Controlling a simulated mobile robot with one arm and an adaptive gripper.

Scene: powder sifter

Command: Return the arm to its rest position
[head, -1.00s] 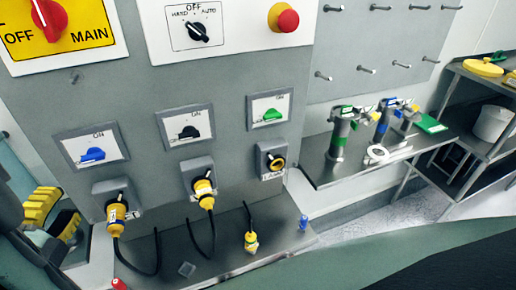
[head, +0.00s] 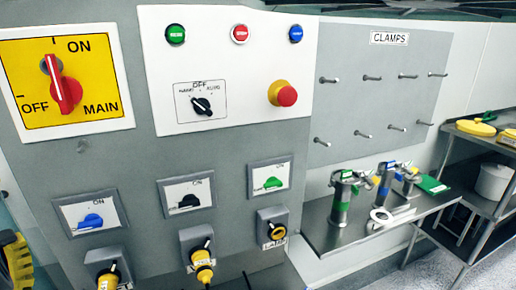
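One yellow ridged finger pad of my gripper (head: 17,264) shows at the lower left edge of the head view. The rest of the gripper and most of my arm are out of the picture, so its opening cannot be judged. The visible pad is left of the grey control panel (head: 135,150), and nothing is seen in it.
The panel carries a red main switch (head: 64,90) with its handle roughly upright, a red stop button (head: 287,96), and blue, black and green switches. Yellow plugs (head: 108,278) sit below. A steel table (head: 320,235) with clamps and a shelf (head: 480,195) stand right.

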